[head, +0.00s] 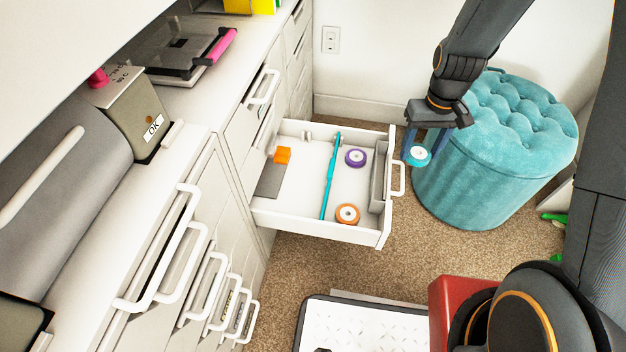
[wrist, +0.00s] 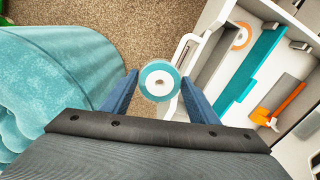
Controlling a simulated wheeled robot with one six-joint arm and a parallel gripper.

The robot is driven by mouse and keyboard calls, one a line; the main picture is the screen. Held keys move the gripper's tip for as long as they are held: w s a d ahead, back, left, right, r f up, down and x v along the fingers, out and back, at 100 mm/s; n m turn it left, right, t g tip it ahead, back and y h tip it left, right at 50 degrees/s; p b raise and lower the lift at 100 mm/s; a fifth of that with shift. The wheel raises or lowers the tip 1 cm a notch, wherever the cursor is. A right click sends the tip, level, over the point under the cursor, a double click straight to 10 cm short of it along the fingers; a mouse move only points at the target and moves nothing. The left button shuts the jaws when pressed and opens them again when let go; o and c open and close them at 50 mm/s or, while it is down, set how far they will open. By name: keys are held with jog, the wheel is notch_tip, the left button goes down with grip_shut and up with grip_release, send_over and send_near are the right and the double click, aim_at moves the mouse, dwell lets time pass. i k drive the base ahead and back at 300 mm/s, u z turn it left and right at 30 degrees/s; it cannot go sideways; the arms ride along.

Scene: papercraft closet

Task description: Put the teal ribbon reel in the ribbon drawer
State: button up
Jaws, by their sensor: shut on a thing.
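The teal ribbon reel (head: 419,156) is a small teal ring with a white centre. My gripper (head: 428,148) is shut on it and holds it in the air just right of the open drawer's front, before the teal tufted stool. In the wrist view the reel (wrist: 159,81) sits between the two blue fingertips. The ribbon drawer (head: 290,206) is pulled out from the cabinet. Inside it are a purple reel (head: 355,157), an orange reel (head: 347,214) and a long teal strip (head: 330,178). An orange object (head: 282,155) lies in its left part.
The teal stool (head: 490,170) stands right of the drawer, close behind my gripper. The drawer's white handle (head: 398,179) sticks out near the reel. A grey bar (head: 379,177) lies along the drawer's front wall. Bare drawer floor shows between the purple and orange reels.

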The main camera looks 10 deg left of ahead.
aim_at(310, 189)
jog(key=k, duration=1)
jog(key=z, duration=1.05)
jog(key=i, duration=0.9)
jog(key=u, duration=2.2)
jog(key=i, duration=0.5)
